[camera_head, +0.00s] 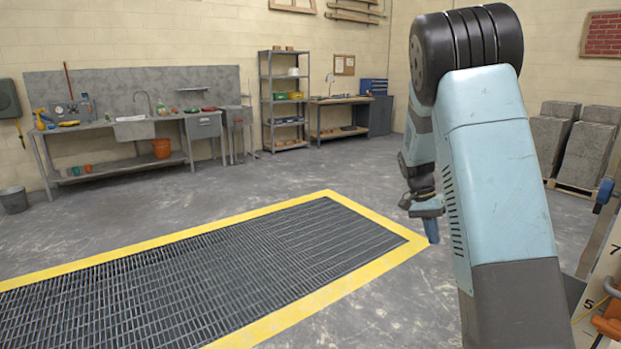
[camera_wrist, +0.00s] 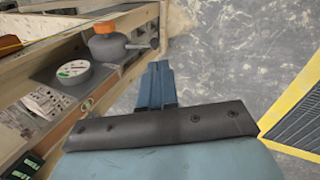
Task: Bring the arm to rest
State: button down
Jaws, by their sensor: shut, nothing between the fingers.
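My arm, light blue and dark grey, stands raised and folded at the right of the head view. My gripper (camera_head: 432,232) hangs from it, pointing down over the floor just past the right end of the yellow-framed grate. In the wrist view its blue fingers (camera_wrist: 158,86) are together with nothing between them. Bare concrete floor lies to the right of the fingertips, and a wooden-framed bench or cart lies close on their left. The fingers appear apart from both.
A floor grate (camera_head: 200,270) fills the front left. A sink bench (camera_head: 150,130), shelves (camera_head: 285,100) and block stacks (camera_head: 585,150) stand farther back. The middle floor is clear.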

jog(key=s+a+r+n+t+y, duration=0.1)
jog(key=s+a+r+n+t, duration=0.2)
jog(key=s+r, duration=0.3)
jog(key=s+a+r+n+t+y, duration=0.1)
jog(key=s+a+r+n+t, duration=0.2)
jog(key=s, duration=1.1)
jog(key=s+a+r+n+t+y, duration=0.1)
jog(key=s+a+r+n+t, duration=0.1)
jog(key=s+r, duration=0.7)
jog(key=s+a+t, duration=0.1)
jog(key=a, duration=0.1)
jog(key=shift+s+a+r+n, duration=0.2)
jog(key=shift+s+a+n, duration=0.1)
jog(key=shift+s+n, duration=0.1)
